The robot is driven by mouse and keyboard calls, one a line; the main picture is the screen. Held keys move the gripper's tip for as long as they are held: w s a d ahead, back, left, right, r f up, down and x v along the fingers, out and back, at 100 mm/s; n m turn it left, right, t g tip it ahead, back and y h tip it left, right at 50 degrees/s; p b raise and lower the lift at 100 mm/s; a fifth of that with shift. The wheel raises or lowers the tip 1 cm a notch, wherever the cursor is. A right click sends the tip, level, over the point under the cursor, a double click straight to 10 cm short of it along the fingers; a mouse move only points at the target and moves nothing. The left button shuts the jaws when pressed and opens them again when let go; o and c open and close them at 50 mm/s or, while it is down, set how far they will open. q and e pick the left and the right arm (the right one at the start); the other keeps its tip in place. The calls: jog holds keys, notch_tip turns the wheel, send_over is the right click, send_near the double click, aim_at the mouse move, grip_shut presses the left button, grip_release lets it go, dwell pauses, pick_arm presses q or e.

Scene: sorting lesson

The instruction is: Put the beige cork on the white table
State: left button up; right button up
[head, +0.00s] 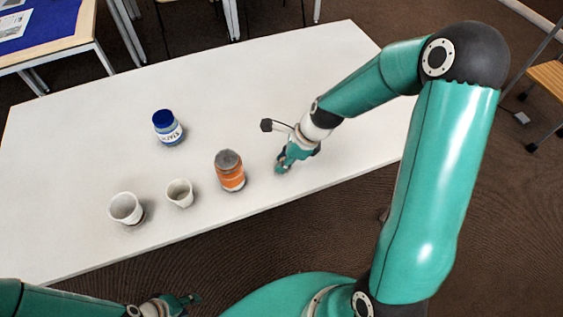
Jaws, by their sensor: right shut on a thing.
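The white table (110,95) fills the middle of the head view. My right gripper (280,168) points down, low over or at the table's near right part, just right of the orange jar. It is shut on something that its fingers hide. I cannot make out the beige cork anywhere in view. My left gripper (194,299) is at the bottom edge, off the table's near side and over the floor; it is too small to tell whether it is open.
An orange jar with a grey lid (230,175) stands close to my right gripper. Two white cups (125,208) (180,193) stand along the near edge. A blue-lidded jar (167,130) stands farther back. The table's far and right parts are clear.

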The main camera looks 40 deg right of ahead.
jog(key=o, duration=0.7)
jog(key=shift+c, duration=0.2)
jog(key=shift+s+d+r, duration=0.1)
jog(key=shift+d+r, duration=0.05)
jog(key=shift+r, duration=0.35)
jog(key=p+v, duration=0.2)
jog(key=v, duration=0.9)
jog(key=shift+s, duration=0.1)
